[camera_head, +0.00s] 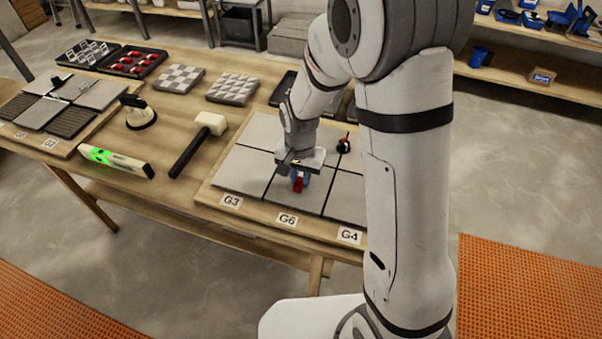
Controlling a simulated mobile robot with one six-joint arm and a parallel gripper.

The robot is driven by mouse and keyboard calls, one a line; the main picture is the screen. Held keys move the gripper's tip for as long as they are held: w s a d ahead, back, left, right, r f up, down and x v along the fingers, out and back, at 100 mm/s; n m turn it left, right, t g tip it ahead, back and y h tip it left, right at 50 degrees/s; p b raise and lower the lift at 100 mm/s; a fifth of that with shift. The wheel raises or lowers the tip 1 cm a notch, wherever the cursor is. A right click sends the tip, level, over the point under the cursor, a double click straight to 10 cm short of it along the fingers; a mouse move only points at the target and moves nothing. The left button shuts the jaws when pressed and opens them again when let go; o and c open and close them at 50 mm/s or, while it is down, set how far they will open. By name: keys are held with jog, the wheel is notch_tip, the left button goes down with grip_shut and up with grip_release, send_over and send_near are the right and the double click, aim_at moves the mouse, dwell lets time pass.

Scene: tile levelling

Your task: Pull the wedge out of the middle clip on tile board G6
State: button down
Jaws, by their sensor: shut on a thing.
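The tile board (209,197) lies on the bench in the middle, with grey tiles and front labels G3, G6 and G4. My gripper (298,180) points down over the tiles behind the G6 label (287,219). It is shut on a red wedge (298,184) at the joint there. The clip under the wedge is mostly hidden by my gripper, so I cannot tell whether the wedge still sits in it. A small black and red item (344,146) stands on the board further back right. My arm hides the board's right part.
A rubber mallet (198,143), a green-lit level (116,161) and a suction cup (138,113) lie left of the board. Trays with red pieces (133,63) stand at the back left. Another tile board (41,113) is at far left.

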jog(key=shift+r, duration=0.1)
dwell(0.3)
notch_tip(320, 180, up, 6)
jog(key=p, duration=0.4)
dwell(0.3)
